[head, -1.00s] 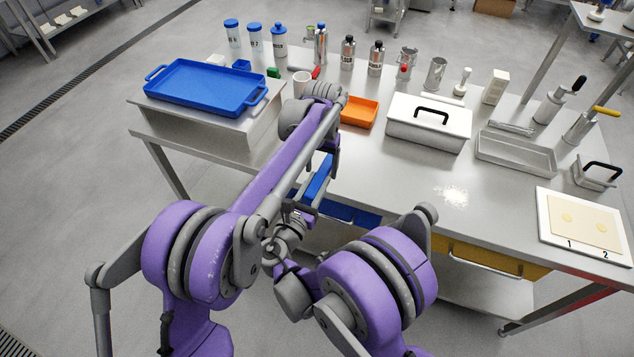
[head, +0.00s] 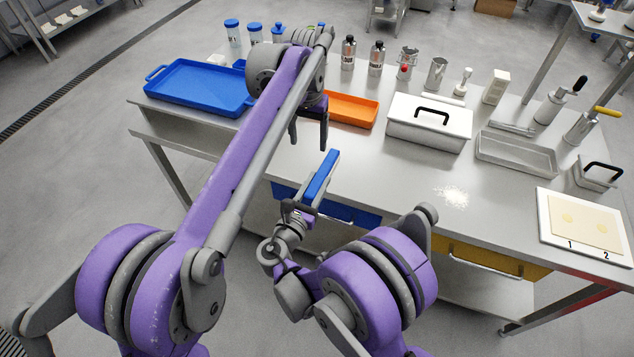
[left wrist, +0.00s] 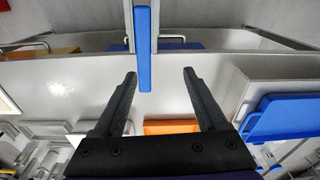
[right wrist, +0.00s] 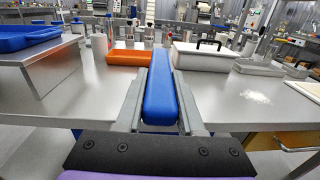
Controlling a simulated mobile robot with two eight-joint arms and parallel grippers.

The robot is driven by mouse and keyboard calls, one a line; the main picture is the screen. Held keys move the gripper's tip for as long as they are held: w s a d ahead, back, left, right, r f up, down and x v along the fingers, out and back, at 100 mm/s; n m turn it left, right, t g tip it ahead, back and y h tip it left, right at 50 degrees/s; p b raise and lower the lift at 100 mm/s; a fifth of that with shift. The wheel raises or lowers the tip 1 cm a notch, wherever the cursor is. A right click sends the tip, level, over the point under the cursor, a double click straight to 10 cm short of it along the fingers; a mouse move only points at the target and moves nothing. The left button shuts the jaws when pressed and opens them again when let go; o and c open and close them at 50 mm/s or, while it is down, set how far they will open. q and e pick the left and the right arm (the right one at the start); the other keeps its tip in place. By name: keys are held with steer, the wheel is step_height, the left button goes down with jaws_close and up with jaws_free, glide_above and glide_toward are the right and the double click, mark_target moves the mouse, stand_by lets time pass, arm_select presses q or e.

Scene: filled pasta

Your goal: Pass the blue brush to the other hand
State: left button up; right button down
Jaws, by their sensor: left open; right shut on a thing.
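The blue brush (head: 321,176) shows in the head view as a long blue bar in front of the table's front edge. My right gripper (head: 300,207) is shut on it. In the right wrist view the brush (right wrist: 160,92) lies lengthwise between the fingers and points away from the wrist. My left gripper (head: 309,133) is open and empty, above and behind the brush in the head view. In the left wrist view the brush (left wrist: 144,50) is beyond the open fingers (left wrist: 160,75), apart from them. The bristles are not clear in any view.
An orange tray (head: 352,110) and a blue tray (head: 190,84) on a raised stand are near my left arm. A lidded white box (head: 428,122) stands to the right. Bottles line the back of the steel table (head: 390,170), whose middle front is mostly clear.

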steer(key=shift+s, duration=0.1)
arm_select(q)
steer(key=s+a+f+n+t, duration=0.1)
steer(key=s+a, duration=0.4)
steer(key=s, duration=0.2)
steer(key=s+a+f+n+t, duration=0.1)
steer(key=s+a+f+t, duration=0.1)
steer(key=s+a, duration=0.4)
steer(key=s+f+t, duration=0.1)
steer(key=s+f, duration=0.4)
steer(key=s, duration=0.2)
steer(key=s+a+f, duration=0.1)
steer(key=s+f, duration=0.4)
steer(key=s, duration=0.3)
steer(key=shift+n+t, duration=0.3)
steer(key=shift+t, duration=0.1)
